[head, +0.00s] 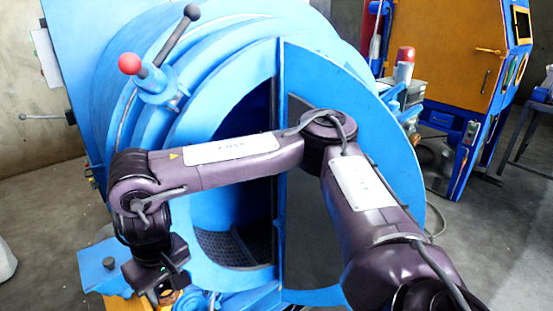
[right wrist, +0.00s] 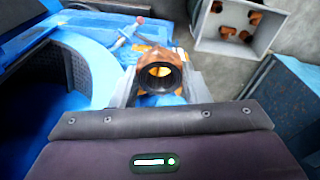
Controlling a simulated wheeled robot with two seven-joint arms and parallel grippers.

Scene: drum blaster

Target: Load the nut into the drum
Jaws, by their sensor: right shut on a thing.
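The blue drum blaster (head: 225,100) fills the middle of the head view. Its opening on the left half shows a dark perforated floor (head: 222,248) inside. My right gripper (head: 167,292) is low at the left of the head view, in front of the drum's lower left side; its fingertips are hard to make out there. My left gripper is in neither view.
A lever with a red ball (head: 130,63) sticks out at the drum's upper left. An orange and blue cabinet (head: 455,60) stands at the back right.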

